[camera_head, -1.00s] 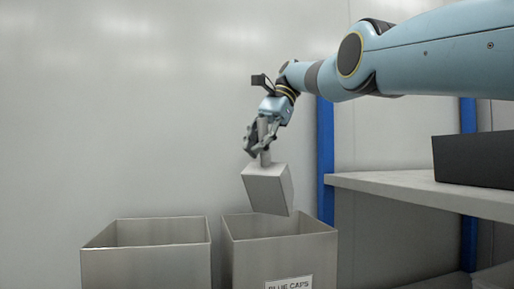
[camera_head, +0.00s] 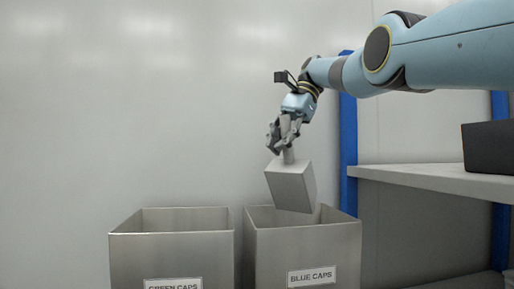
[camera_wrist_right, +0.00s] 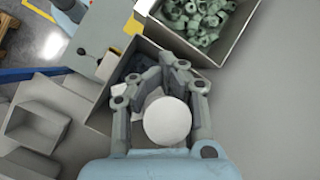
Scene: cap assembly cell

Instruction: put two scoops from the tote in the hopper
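My right gripper (camera_head: 287,143) is shut on the handle of a grey box-shaped scoop (camera_head: 291,186). The scoop hangs tilted, its lower end at the opening of the metal bin labelled BLUE CAPS (camera_head: 325,246). In the right wrist view the fingers (camera_wrist_right: 168,72) close around the scoop's handle, whose pale round end (camera_wrist_right: 167,121) faces the camera. The bin labelled GREEN CAPS (camera_head: 170,258) stands to its left, and green caps (camera_wrist_right: 200,18) show in a bin in the wrist view. The scoop's contents are hidden. My left gripper is not in view, and I cannot identify a hopper.
A grey shelf (camera_head: 430,178) with a dark box (camera_head: 488,147) on it is at the right, beside a blue post (camera_head: 348,140). The wall behind is plain, and the space left of my right arm is clear.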

